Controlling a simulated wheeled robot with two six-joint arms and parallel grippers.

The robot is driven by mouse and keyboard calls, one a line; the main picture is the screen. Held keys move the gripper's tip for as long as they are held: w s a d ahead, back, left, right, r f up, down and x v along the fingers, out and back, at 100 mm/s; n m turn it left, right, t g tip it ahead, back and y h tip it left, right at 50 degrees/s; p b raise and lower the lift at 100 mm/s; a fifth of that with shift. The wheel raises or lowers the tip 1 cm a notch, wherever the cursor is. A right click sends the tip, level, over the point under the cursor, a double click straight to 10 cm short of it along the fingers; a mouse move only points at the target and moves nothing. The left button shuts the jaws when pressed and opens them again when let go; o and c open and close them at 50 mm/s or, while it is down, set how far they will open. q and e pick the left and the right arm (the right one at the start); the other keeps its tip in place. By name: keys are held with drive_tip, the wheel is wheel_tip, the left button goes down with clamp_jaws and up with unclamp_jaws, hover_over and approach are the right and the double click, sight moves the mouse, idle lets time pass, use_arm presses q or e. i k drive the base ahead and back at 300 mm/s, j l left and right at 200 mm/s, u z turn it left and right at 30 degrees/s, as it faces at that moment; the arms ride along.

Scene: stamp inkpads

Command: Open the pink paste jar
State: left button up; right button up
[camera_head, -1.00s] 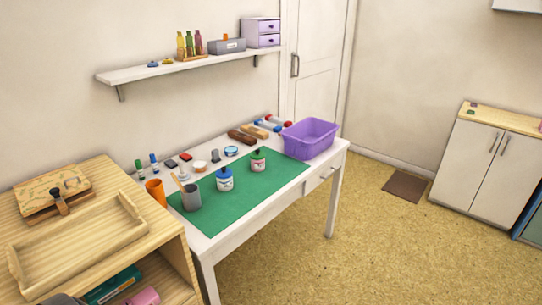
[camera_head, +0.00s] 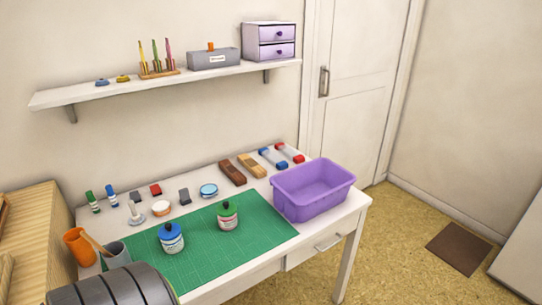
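Two small white jars stand upright on the green mat (camera_head: 203,269). One jar (camera_head: 171,239) has a blue lid and a bluish label. The other jar (camera_head: 228,217) stands to its right and has a green lid with a dark knob. Its label looked pinkish in the earlier view, but I cannot tell for sure that it is the pink paste jar. Both lids are on.
A purple bin (camera_head: 313,190) stands at the table's right end. Stamps, pads and brushes line the back. A shelf (camera_head: 170,84) hangs above. A dark rounded form covers the lower left.

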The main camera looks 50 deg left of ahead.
sight(230, 222)
drive_tip(key=i, duration=1.7)
drive_tip(key=i+l+u, duration=0.1)
drive_tip(key=i+u, duration=0.35)
drive_tip(key=i+l+u, duration=0.3)
drive_tip(key=i+u, duration=0.25)
drive_tip(key=u, duration=1.8)
